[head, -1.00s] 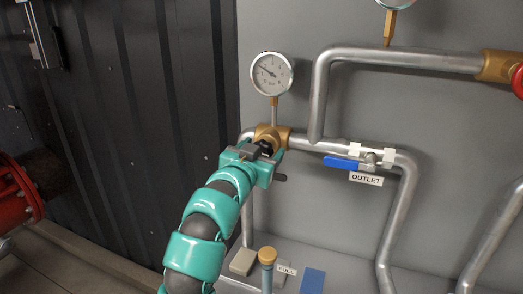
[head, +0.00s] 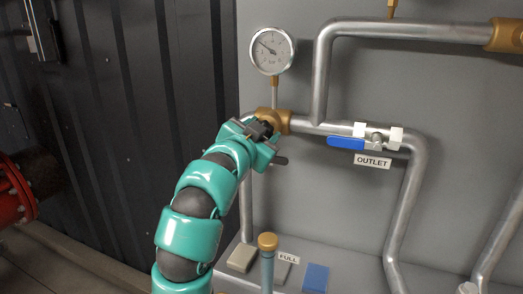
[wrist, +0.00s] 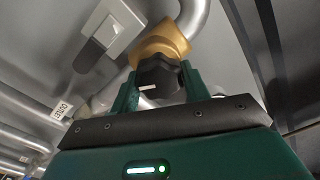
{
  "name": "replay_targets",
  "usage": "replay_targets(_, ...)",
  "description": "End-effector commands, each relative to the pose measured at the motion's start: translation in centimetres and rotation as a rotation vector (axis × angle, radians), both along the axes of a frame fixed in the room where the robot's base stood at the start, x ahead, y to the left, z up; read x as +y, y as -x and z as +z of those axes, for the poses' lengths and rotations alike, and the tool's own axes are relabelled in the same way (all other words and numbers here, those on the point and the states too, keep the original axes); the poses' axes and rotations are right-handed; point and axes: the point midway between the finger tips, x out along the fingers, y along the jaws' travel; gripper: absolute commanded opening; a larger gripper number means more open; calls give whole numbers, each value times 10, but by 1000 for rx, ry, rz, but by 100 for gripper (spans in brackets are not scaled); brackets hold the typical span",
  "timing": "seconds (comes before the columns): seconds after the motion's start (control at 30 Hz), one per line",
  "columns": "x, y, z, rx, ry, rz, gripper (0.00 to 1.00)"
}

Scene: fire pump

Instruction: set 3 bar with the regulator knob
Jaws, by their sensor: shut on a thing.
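The regulator's black knob (head: 263,128) sits on the front of a brass regulator body (head: 284,121) on the pipe. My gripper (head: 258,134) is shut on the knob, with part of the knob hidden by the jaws. In the wrist view the knob (wrist: 160,76) lies between my two green fingers, in front of the brass body (wrist: 160,47). A round white pressure gauge (head: 272,50) stands on a stem above the regulator. Its needle points to the upper left; the numbers are too small to read.
A blue lever (head: 345,143) on the outlet valve is right of the regulator, above the OUTLET label (head: 372,162). A brass-capped post (head: 267,242), a FULL label (head: 288,257) and a blue block (head: 315,277) are below. Silver pipes surround the right side.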

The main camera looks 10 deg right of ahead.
Motion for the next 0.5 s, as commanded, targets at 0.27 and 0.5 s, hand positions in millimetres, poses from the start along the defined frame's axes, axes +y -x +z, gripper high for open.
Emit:
replay_targets(0.27,-2,2,-7,-149,-219,-3,23)
replay_targets(0.5,-1,1,-7,-267,-399,-1,23)
